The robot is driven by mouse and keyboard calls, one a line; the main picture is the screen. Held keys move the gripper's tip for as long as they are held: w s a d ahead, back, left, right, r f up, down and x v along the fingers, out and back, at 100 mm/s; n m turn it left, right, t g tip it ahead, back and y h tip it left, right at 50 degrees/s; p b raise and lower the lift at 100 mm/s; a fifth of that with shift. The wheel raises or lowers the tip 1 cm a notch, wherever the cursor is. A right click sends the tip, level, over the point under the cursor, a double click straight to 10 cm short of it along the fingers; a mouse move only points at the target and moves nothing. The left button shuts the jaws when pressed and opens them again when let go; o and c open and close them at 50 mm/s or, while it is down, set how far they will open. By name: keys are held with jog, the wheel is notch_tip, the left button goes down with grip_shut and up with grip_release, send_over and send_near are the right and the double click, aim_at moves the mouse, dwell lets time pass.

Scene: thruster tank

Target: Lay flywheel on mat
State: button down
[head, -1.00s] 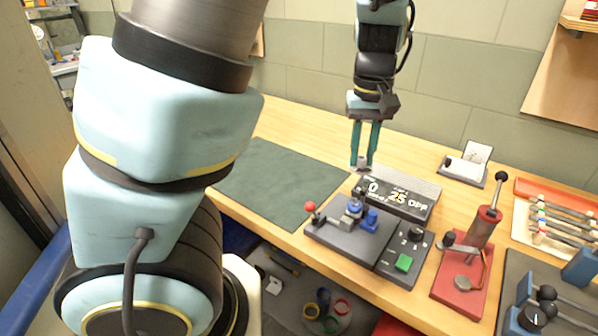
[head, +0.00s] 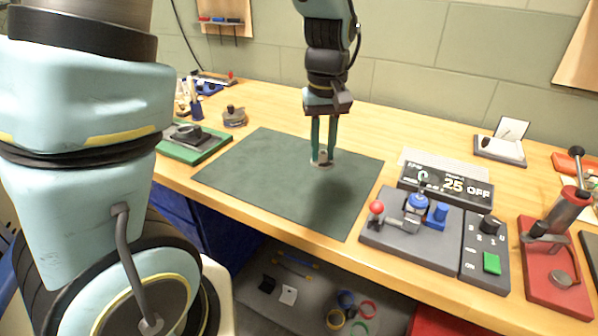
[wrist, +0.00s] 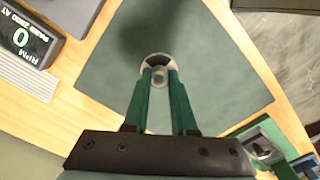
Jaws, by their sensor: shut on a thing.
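My gripper (head: 322,160) is shut on the flywheel (head: 323,162), a small round grey metal disc, at its long green fingertips. In the wrist view the flywheel (wrist: 158,68) shows as a pale ring with a hub between the fingertips (wrist: 159,75). The dark green mat (head: 275,180) lies flat on the wooden bench. The gripper and flywheel are over the right half of the mat, and a dark shadow falls on the mat beside them. The exact height of the flywheel above the mat is hard to tell.
Right of the mat stand a grey test rig (head: 425,235) with a red-knobbed lever and an RPM display (head: 445,188). A red press (head: 555,255) is farther right. A green-based fixture (head: 190,143) and a small round part (head: 234,117) stand left. The mat is otherwise bare.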

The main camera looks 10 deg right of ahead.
aim_at(321, 191)
notch_tip(321, 191, down, 8)
jog(key=shift+r+p, duration=0.2)
jog(key=shift+p, duration=0.15)
jog(key=c, duration=0.7)
grip_release()
jog(key=shift+f, duration=0.1)
notch_tip(321, 191, up, 12)
jog(key=shift+t, duration=0.7)
jog(key=a+f, duration=0.1)
jog(key=a, duration=0.7)
jog(key=w+a+f, duration=0.1)
jog(key=a+f, duration=0.1)
jog(key=a, duration=0.6)
jog(key=a+f+b, duration=0.1)
jog(key=a, duration=0.8)
jog(key=shift+w+f, duration=0.25)
jog(key=shift+f, duration=0.05)
